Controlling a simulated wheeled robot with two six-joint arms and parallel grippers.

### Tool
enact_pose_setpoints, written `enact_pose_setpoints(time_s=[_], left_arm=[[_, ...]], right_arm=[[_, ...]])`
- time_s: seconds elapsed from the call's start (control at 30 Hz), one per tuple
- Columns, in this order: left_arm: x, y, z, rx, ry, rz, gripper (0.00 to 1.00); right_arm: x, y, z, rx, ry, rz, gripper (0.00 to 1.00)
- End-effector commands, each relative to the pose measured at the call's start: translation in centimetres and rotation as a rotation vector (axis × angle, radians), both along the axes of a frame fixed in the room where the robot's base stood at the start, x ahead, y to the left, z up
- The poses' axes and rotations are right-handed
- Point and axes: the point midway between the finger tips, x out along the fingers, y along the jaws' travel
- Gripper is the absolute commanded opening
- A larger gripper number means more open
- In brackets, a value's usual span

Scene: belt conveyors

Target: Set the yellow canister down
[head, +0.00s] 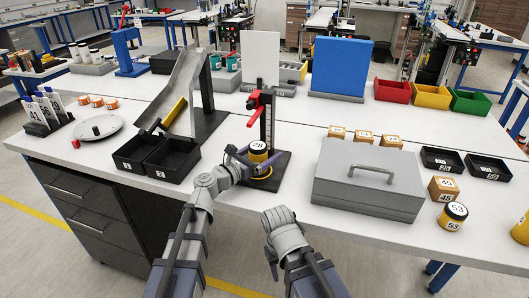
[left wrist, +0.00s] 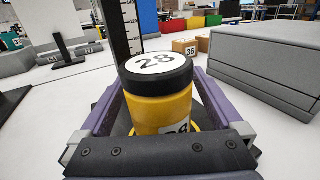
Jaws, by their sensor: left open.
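The yellow canister (head: 258,152) has a black lid with a white label reading 28. It stands upright on the dark base (head: 281,171) of a stand with an upright scale and a red clamp, with a yellow ring at its foot. My left gripper (head: 254,160) is open, with its purple fingers on either side of the canister. In the left wrist view the canister (left wrist: 163,105) sits between the spread fingers; its foot is partly hidden by the gripper. My right arm shows at the lower middle, but its fingers do not show.
A grey case (head: 370,178) with a handle stands just right of the stand. Black bins (head: 172,160) and a sloping chute (head: 185,85) are at left. Another yellow canister (head: 453,216), labelled 53, stands near the right front edge. Small boxes (head: 363,137) sit behind the case.

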Motion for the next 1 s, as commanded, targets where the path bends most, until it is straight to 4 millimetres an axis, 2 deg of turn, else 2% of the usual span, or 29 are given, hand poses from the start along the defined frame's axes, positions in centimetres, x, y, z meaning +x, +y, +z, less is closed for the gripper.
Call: enact_pose_setpoints(time_s=[0.23,0.7,1.0], left_arm=[[-0.2,0.2,0.5,0.0,0.0,0.001,1.0],[-6.7,6.5,0.3,0.0,0.0,0.003,1.0],[-8.4,8.4,0.3,0.0,0.0,0.001,1.0]], right_arm=[[0.0,0.0,0.5,0.0,0.0,0.0,0.5],[0.0,0.0,0.3,0.0,0.0,0.0,0.5],[0.0,0.0,0.3,0.0,0.0,0.0,0.5]])
